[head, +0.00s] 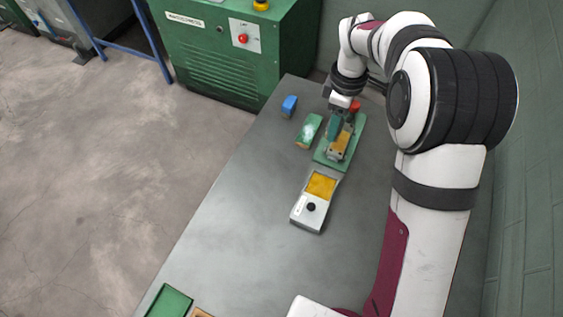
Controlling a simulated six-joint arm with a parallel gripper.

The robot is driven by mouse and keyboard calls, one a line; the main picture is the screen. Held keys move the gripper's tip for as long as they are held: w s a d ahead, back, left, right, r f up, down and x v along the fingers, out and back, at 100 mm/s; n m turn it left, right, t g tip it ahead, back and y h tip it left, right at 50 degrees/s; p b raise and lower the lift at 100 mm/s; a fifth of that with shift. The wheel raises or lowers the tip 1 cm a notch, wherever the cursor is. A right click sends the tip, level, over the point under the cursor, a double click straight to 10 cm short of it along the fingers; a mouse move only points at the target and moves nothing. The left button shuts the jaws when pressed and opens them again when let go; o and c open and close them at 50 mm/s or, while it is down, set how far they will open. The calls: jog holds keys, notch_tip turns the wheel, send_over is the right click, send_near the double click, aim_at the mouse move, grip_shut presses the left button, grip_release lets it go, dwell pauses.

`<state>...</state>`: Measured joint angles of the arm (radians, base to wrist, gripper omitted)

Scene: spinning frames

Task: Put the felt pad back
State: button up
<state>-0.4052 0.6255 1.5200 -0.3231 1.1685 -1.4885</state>
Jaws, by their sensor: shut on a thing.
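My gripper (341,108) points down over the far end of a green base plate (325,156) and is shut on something. A dark teal piece (334,128) shows directly below its fingers and seems to be what it holds. I cannot tell for sure whether this is the felt pad. A tan-yellow block (340,145) sits on the base plate just beside the teal piece. A red part (355,106) shows right of the fingers. The fingertips are small and partly hidden.
A white device with a yellow panel (313,200) lies nearer. A green tray (170,301) is at the front left. The grey table (230,225) is clear between.

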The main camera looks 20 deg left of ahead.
jog(key=s+f, duration=0.1)
jog(key=s, duration=0.5)
jog(key=a+f, duration=0.2)
jog(key=a, duration=0.1)
jog(key=s+a+f, duration=0.1)
jog(key=a+f, duration=0.1)
jog(key=a, duration=0.2)
jog(key=s+a+f, duration=0.1)
jog(key=a+f, duration=0.1)
jog(key=a, duration=0.2)
jog(key=shift+f, duration=0.15)
notch_tip(320, 180, down, 4)
jog(key=shift+a+f, duration=0.1)
jog(key=shift+f, duration=0.1)
jog(key=o, duration=1.2)
